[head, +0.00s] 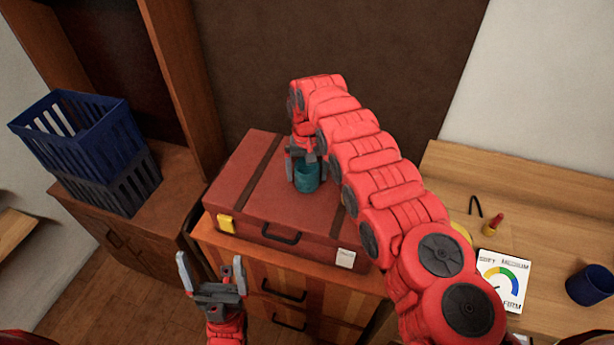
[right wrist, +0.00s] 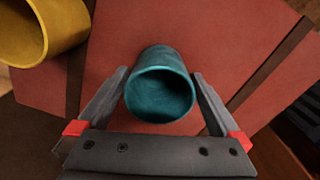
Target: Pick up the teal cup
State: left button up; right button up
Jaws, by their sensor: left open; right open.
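The teal cup (head: 307,176) stands on a red suitcase (head: 250,180) in the head view. My right gripper (head: 304,163) is at the cup, reaching down from above and behind it. In the right wrist view the cup (right wrist: 160,85) lies between the two open fingers (right wrist: 160,90), with its open mouth toward the camera. A finger is on each side of it; I cannot tell whether either touches. My left gripper (head: 211,270) is open and empty, in front of the drawer cabinet and away from the cup.
A yellow cup (right wrist: 45,30) is near the teal cup in the right wrist view. The right table (head: 520,190) holds a gauge card (head: 503,278), a small red-and-yellow object (head: 493,224) and a dark blue cup (head: 590,286).

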jog(key=shift+f, duration=0.5)
jog(key=c, duration=1.2)
jog(key=shift+c, duration=0.2)
jog(key=shift+w+r, duration=0.1)
jog(key=shift+r, duration=0.1)
